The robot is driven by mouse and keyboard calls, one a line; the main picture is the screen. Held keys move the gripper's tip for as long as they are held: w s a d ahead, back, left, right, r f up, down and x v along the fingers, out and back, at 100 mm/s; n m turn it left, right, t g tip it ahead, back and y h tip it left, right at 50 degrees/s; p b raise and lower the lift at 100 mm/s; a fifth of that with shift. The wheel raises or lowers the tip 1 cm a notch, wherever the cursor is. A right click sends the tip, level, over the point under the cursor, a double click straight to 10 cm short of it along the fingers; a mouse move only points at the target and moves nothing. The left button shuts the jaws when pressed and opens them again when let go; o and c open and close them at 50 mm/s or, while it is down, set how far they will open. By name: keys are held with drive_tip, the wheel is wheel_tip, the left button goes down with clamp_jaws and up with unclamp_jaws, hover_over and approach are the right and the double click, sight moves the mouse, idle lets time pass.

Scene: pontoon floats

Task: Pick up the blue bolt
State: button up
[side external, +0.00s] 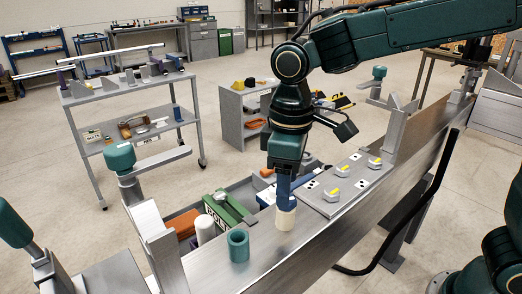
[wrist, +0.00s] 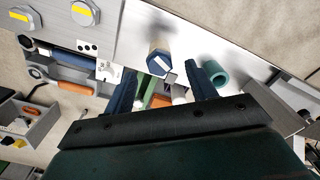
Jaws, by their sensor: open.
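The blue bolt (wrist: 159,62) shows in the wrist view as a blue hexagonal head with a white label, on a cream cylinder (wrist: 156,47). In the side external view the cream cylinder (side external: 287,219) stands upright on the metal beam, directly under my gripper (side external: 284,192). There the blue head is hard to tell from my dark blue fingers. In the wrist view my gripper (wrist: 162,72) is open, with one finger to each side of and just below the blue head in the picture. I cannot tell whether a finger touches it.
A teal hollow cylinder (side external: 238,246) stands on the metal beam (side external: 265,268) left of the cream cylinder. A grey plate (side external: 342,188) with yellow-striped hex pieces lies to the right. Behind, a tray holds a green box (side external: 228,209), a white cylinder (side external: 205,230) and orange items.

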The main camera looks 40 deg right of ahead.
drive_tip(key=shift+f, duration=1.65)
drive_tip(key=c, duration=1.2)
drive_tip(key=shift+r, duration=0.1)
wheel_tip(320, 180, up, 20)
